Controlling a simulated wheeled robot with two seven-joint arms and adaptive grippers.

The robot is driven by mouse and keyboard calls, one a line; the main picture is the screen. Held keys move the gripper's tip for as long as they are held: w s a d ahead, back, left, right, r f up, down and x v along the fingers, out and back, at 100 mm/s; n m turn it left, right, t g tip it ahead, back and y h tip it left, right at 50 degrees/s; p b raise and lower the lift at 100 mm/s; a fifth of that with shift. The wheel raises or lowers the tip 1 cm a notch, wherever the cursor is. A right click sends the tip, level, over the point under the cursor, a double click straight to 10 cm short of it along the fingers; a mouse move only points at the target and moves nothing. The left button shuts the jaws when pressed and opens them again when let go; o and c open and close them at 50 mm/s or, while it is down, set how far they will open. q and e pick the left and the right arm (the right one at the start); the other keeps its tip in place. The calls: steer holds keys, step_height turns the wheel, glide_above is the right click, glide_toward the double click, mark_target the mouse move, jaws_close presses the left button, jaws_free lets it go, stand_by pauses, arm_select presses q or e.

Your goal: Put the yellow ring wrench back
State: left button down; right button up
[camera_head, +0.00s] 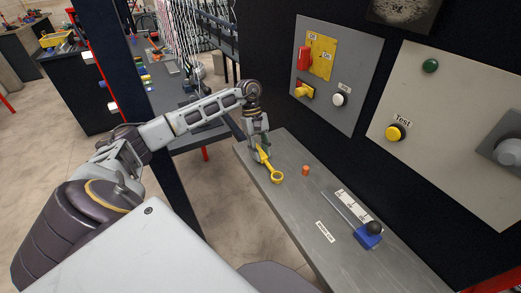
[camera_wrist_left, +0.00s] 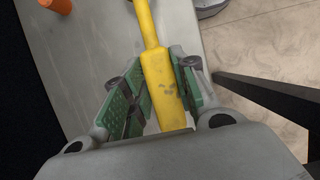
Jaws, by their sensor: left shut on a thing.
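The yellow ring wrench (camera_head: 274,173) is in the head view at the left end of the grey shelf, its ring end pointing toward the lower right. My left gripper (camera_head: 260,153) is shut on its handle. In the left wrist view the yellow wrench (camera_wrist_left: 163,85) runs between the green finger pads of my left gripper (camera_wrist_left: 160,95). Whether the wrench touches the shelf or is just above it, I cannot tell. My right gripper is in neither view.
An orange peg (camera_head: 305,170) stands on the grey shelf (camera_head: 345,262) right of the wrench. A blue block with a black knob (camera_head: 369,236) and white labels lie farther right. Panels with buttons (camera_head: 396,132) are on the dark wall behind. A dark post (camera_head: 135,110) rises at left.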

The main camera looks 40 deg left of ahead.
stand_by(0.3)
arm_select(q)
steer(key=shift+f+b, duration=0.35)
steer(key=shift+f, duration=0.05)
stand_by(0.4)
steer(key=shift+f+b, duration=0.3)
steer(key=c, duration=1.1)
jaws_free()
steer(key=shift+o, duration=0.2)
steer(key=shift+r, duration=0.1)
steer(key=v, duration=1.1)
steer(key=shift+a+r, duration=0.25)
steer(key=shift+r, duration=0.1)
steer(key=shift+w, duration=0.1)
steer(key=shift+r, duration=0.15)
